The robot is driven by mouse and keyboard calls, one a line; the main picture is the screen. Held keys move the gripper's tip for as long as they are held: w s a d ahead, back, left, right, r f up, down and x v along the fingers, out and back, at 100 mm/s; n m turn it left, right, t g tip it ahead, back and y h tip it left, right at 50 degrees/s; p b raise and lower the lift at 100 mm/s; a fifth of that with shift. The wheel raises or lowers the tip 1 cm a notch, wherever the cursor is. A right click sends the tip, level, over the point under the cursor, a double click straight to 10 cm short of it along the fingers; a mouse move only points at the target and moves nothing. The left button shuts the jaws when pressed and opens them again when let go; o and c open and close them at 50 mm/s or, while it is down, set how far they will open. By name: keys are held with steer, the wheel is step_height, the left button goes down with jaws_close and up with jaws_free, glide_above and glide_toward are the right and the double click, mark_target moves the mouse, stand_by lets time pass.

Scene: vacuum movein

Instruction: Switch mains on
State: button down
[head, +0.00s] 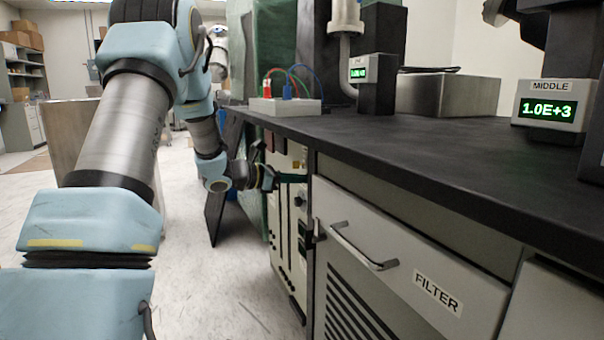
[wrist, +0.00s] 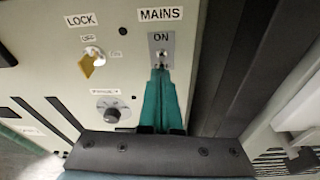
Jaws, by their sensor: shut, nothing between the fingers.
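The mains switch (wrist: 161,56) is a small metal toggle on a grey plate, under the labels "MAINS" and "ON" in the wrist view. Which way its lever points is hard to tell. My gripper (wrist: 160,74) is shut and empty. Its teal fingers point up the panel, with their tips just below the toggle, touching or nearly so. In the head view my gripper (head: 272,178) is at the upper front of the cream cabinet (head: 291,225), and the switch cannot be made out there.
Left of the switch are a yellow lock key (wrist: 92,62) and a dark round knob (wrist: 108,110). A black counter (head: 440,150) and a "FILTER" drawer (head: 400,255) with a bar handle stand right of the cabinet. Open floor (head: 215,290) lies left.

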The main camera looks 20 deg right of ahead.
steer(key=shift+a+r+p, duration=0.1)
steer(key=shift+r+p, duration=0.2)
steer(key=shift+r, duration=0.15)
steer(key=p+v, duration=0.1)
steer(key=v, duration=0.9)
steer(key=shift+a+p, duration=0.35)
steer(key=shift+s, duration=0.2)
